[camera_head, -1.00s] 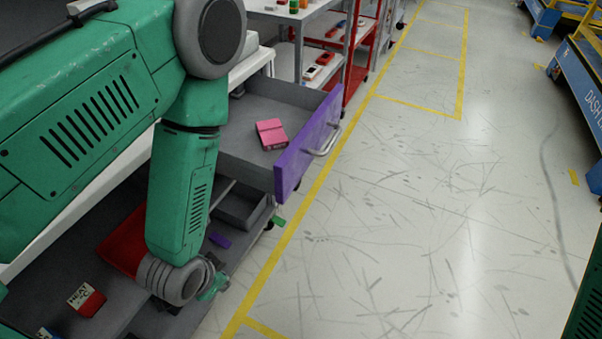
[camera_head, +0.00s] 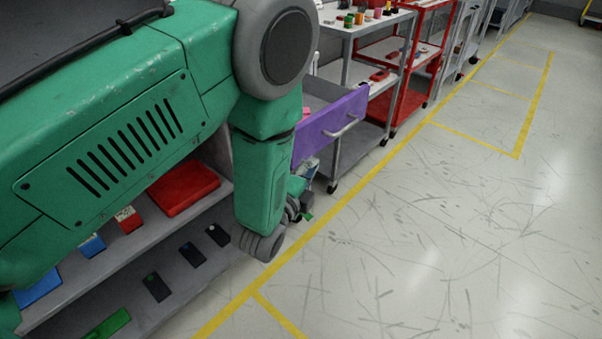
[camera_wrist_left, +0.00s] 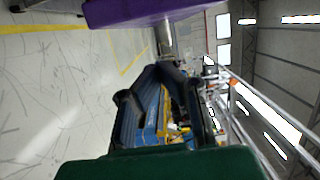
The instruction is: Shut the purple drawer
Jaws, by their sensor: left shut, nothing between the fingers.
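The purple drawer front (camera_head: 330,127) with its grey bar handle (camera_head: 342,127) shows right of my left arm in the head view. The drawer stands open, and part of its grey inside (camera_head: 322,92) shows behind the front. My left gripper (camera_head: 308,172) is mostly hidden behind my forearm, low near the drawer front. In the left wrist view, the drawer front (camera_wrist_left: 150,10) crosses the top, and the gripper (camera_wrist_left: 165,72) is shut and empty close to the handle (camera_wrist_left: 165,40). I cannot tell whether they touch. My right gripper is out of view.
A grey cart (camera_head: 345,32) with small items and a red cart (camera_head: 412,100) stand beyond the drawer. The floor (camera_head: 430,220) to the right is clear, with yellow lines.

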